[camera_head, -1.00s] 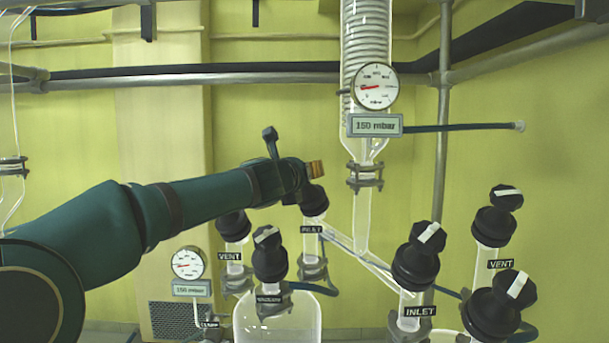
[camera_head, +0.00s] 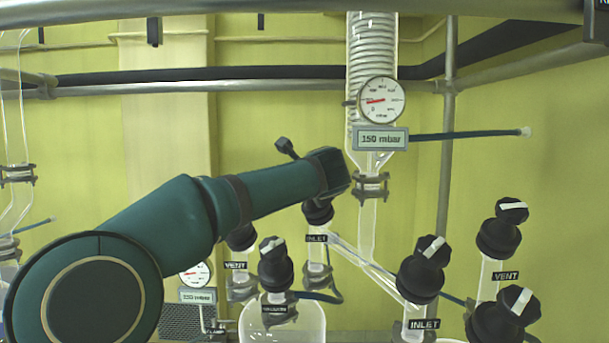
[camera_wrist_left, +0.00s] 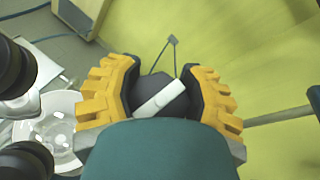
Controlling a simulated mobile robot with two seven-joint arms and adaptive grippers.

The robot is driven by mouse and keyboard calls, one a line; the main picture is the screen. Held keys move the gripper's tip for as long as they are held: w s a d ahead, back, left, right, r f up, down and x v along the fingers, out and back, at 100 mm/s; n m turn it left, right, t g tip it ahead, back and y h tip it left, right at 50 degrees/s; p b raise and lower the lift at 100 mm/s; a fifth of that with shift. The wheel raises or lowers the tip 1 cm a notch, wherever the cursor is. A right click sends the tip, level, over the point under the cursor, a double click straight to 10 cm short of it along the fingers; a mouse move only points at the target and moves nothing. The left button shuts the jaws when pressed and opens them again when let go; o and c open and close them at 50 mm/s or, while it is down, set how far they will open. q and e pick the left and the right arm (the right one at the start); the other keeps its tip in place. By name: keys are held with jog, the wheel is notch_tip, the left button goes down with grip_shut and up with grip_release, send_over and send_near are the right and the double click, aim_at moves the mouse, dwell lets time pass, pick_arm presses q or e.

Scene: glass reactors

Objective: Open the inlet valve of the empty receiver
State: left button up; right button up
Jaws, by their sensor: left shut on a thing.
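The left inlet valve (camera_head: 318,212) has a black knob and an INLET label, above and behind a clear glass receiver (camera_head: 283,322) that looks empty. My left arm reaches over it in the head view and hides its top. In the left wrist view, the yellow-padded fingers of my left gripper (camera_wrist_left: 163,88) are shut on a black knob (camera_wrist_left: 160,95) with a diagonal white bar, one finger on each side. The right inlet valve (camera_head: 421,276) has a black knob with a tilted white bar. My right gripper is not in view.
A VENT valve (camera_head: 240,238) and another black valve (camera_head: 276,265) stand close beside the left inlet. A right VENT valve (camera_head: 499,238) stands at the right. A gauge (camera_head: 381,100) and a display reading 150 mbar (camera_head: 380,139) hang at the glass condenser (camera_head: 371,45).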

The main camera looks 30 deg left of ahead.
pick_arm(q)
jog(key=shift+f+n+g+p, duration=0.15)
jog(key=shift+n+g+p, duration=0.35)
jog(key=shift+g, duration=0.1)
jog(key=o, duration=1.3)
jog(key=shift+s, duration=0.1)
jog(key=v, duration=1.2)
jog(key=shift+d+f, duration=0.1)
